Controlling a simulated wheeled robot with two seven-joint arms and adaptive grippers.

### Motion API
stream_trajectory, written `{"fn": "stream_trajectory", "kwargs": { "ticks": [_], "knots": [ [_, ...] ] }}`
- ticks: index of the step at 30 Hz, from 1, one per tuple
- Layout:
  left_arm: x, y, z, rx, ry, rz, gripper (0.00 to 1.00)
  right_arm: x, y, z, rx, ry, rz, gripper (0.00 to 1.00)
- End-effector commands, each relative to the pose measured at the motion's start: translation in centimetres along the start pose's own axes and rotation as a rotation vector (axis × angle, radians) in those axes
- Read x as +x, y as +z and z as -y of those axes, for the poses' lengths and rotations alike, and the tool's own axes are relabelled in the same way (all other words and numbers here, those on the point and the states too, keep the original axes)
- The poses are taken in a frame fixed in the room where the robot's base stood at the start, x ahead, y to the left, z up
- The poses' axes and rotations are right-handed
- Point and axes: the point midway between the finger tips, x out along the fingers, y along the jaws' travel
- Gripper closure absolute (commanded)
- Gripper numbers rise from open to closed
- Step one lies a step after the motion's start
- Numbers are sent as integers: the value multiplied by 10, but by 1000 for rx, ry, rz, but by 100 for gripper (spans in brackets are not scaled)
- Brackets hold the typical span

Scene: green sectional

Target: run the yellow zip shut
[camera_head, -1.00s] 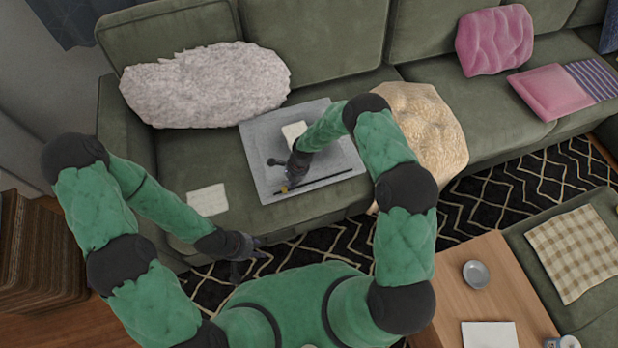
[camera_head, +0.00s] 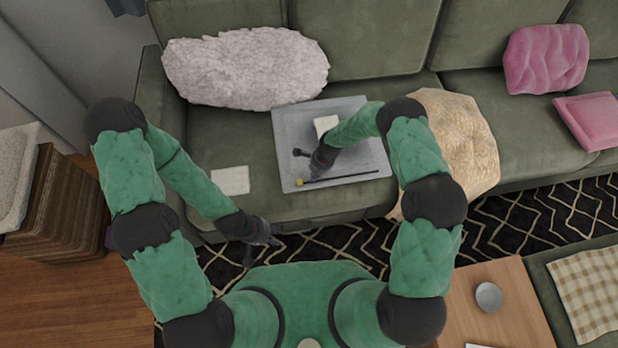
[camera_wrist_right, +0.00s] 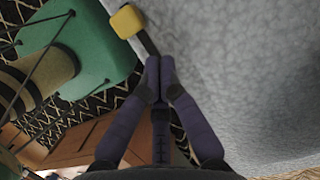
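A grey panel (camera_head: 358,118) lies flat on the sofa seat, with a dark zip line (camera_head: 345,177) along its front edge. The yellow zip slider (camera_head: 299,183) sits at the left end of this line. My right gripper (camera_head: 308,178) is just right of the slider, low over the panel. In the right wrist view its fingertips (camera_wrist_right: 160,65) are together, and the yellow slider (camera_wrist_right: 127,21) is beyond them, joined by a short dark strip. I cannot tell whether the tips pinch the strip. My left gripper (camera_head: 262,250) has its fingers apart, empty, before the sofa's front.
A white square (camera_head: 326,124) lies on the panel, and a pale cloth square (camera_head: 230,180) left of it. A wooden table with a bowl (camera_head: 489,296) stands front right.

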Motion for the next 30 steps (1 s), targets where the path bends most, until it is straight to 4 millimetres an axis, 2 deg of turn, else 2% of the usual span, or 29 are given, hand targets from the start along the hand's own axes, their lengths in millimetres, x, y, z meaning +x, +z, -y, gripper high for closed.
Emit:
{"fn": "stream_trajectory", "kwargs": {
  "ticks": [2,3,9,15,21,30],
  "knots": [
    [5,0,2,0,0,0,60,-2,-16,3,3,-3,0,100],
    [2,0,0,0,0,1,60,-11,-17,3,1,-4,0,100],
    [-14,0,-5,0,0,0,60,-58,-14,3,-1,-4,0,100],
    [-21,1,-8,0,0,0,60,-89,-14,3,0,-2,0,100],
    [-24,1,-9,0,0,0,60,-102,-14,2,-1,0,0,100],
    [-24,1,-8,0,0,1,60,-103,-14,1,-4,1,1,100]
  ]
}}
